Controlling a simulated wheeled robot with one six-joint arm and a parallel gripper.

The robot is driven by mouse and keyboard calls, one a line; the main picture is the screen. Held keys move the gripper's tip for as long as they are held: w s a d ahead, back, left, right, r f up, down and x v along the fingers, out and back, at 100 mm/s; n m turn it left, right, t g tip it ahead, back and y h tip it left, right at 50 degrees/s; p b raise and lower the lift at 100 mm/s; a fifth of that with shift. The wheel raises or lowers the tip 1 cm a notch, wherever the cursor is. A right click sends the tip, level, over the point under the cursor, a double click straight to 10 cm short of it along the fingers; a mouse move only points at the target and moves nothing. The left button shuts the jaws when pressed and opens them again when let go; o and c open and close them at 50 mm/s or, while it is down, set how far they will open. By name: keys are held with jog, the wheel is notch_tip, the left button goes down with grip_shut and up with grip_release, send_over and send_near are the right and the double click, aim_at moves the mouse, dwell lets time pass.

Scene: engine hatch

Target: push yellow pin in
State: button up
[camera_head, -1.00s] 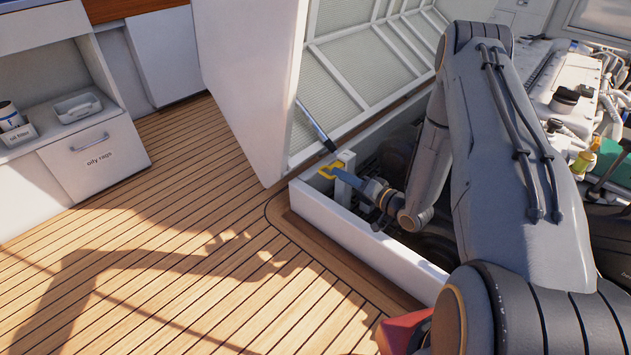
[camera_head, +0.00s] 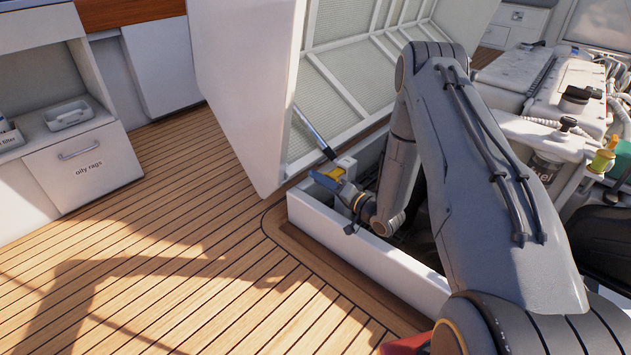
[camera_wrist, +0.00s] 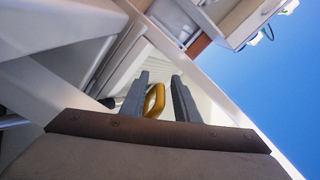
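The yellow pin (camera_head: 336,171) is at the top corner of the white hatch coaming, by the foot of a strut. Its yellow loop handle (camera_wrist: 154,101) shows between my two fingers in the wrist view. My gripper (camera_head: 318,178) is over the coaming corner in the head view, with its fingers across the front of the pin and hiding part of it. In the wrist view my gripper (camera_wrist: 160,76) is open, with a gap between the fingers. I cannot tell whether a finger touches the loop. The pin's shaft is hidden.
The raised hatch lid (camera_head: 250,95) stands behind the pin, with the dark strut (camera_head: 314,132) beside it. The white coaming (camera_head: 350,235) surrounds the engine bay. Engine parts (camera_head: 575,100) lie at the right. The wooden deck (camera_head: 160,230) at the left is clear.

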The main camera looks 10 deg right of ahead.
jog(key=shift+x, duration=0.95)
grip_shut()
